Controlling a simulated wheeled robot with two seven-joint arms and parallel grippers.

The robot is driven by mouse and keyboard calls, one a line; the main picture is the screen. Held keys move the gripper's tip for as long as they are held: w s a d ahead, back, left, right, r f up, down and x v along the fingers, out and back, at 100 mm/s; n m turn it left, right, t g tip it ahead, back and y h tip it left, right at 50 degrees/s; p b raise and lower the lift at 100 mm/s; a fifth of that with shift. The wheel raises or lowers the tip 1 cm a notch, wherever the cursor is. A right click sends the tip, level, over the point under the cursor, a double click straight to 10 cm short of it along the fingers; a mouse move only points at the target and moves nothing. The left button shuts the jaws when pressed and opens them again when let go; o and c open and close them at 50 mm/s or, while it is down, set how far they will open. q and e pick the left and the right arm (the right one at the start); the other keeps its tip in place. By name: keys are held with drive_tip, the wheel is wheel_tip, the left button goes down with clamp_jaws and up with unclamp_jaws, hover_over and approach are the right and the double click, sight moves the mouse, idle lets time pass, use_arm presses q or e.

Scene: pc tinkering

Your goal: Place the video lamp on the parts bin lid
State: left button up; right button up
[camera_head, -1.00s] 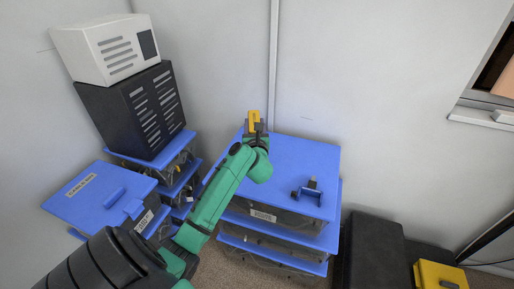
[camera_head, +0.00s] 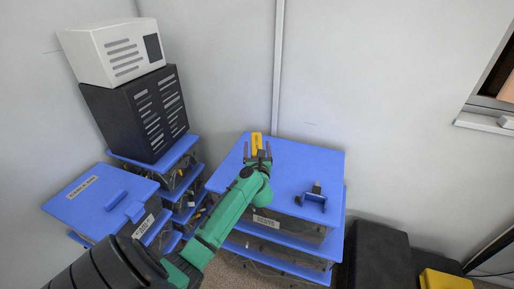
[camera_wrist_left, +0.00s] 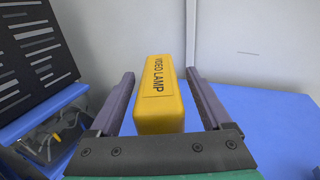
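The video lamp (camera_head: 257,141) is a yellow block at the back edge of the blue lid (camera_head: 306,163) on the middle bin stack. In the left wrist view the lamp (camera_wrist_left: 160,96) shows its "VIDEO LAMP" lettering, with a gap to the finger on each side. My left gripper (camera_head: 258,149) is open around the lamp, its fingers apart on either side. The lamp appears to rest on the lid, but its underside is hidden. My right gripper is not in view.
A small dark and blue item (camera_head: 314,196) lies on the lid's right part. A lower blue-lidded bin (camera_head: 90,205) stands left; a black slotted case (camera_head: 140,113) and white box (camera_head: 110,52) are stacked behind it. The lid's middle right is clear.

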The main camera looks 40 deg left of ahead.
use_arm(q)
drive_tip(key=shift+s+d+r, duration=0.1)
drive_tip(key=shift+s+d, duration=0.05)
drive_tip(key=b+v, duration=0.1)
drive_tip(key=v, duration=1)
drive_tip(key=shift+s+d, duration=0.15)
drive_tip(key=shift+s, duration=0.15)
